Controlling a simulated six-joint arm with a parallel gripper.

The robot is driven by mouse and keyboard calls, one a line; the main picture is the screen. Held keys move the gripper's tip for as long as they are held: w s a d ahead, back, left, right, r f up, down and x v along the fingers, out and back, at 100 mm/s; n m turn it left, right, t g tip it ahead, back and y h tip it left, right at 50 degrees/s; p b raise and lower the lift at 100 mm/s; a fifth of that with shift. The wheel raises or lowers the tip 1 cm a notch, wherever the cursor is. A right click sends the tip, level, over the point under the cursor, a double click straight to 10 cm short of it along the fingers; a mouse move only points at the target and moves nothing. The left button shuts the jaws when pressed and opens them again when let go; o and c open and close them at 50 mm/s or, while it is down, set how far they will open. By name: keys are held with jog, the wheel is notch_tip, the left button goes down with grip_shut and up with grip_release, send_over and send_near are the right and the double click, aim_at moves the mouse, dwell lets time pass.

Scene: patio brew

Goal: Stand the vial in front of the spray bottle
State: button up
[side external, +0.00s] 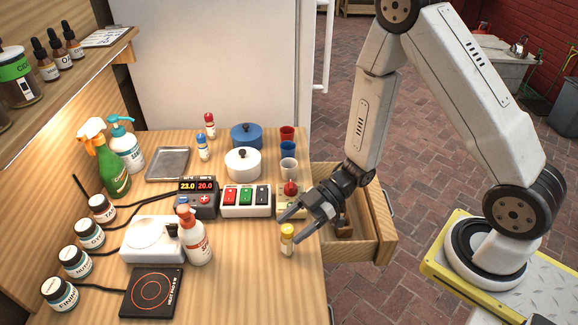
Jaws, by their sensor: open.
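A small vial with a yellow cap (287,240) stands upright on the table near its right edge. My gripper (289,229) is open, with its fingertips pointing left at the vial. One finger shows behind the vial and the other beside it on the right; I cannot tell if either touches it. The green spray bottle (114,172) with an orange and white trigger head stands at the left, by the wooden back panel. A white bottle with an orange-red top (197,243) stands nearer the middle; its type is unclear.
A teal-topped pump bottle (128,152) stands beside the spray bottle. A grey tray (168,163), a display unit (196,204), a switch box (246,200), a white device (146,244) and a hot plate (152,293) crowd the table. An open drawer (365,235) lies below my gripper. The front right tabletop is clear.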

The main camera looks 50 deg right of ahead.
jog(key=shift+r, duration=0.15)
jog(key=v, duration=1.2)
dwell(0.3)
dwell(0.5)
jog(key=w+d+r+m+t+h, duration=0.1)
jog(key=w+d+m+t+h, duration=0.4)
jog(key=w+m+h, duration=0.4)
jog(key=s+a+r+m+g+h, duration=0.1)
jog(key=s+m+g+h, duration=0.1)
jog(key=s, duration=0.3)
jog(key=s+a+r+m+g+h, duration=0.1)
jog(key=s+a+m+g+h, duration=0.1)
jog(key=s+m+g, duration=0.1)
jog(key=shift+s+m, duration=0.6)
jog(key=shift+s, duration=0.5)
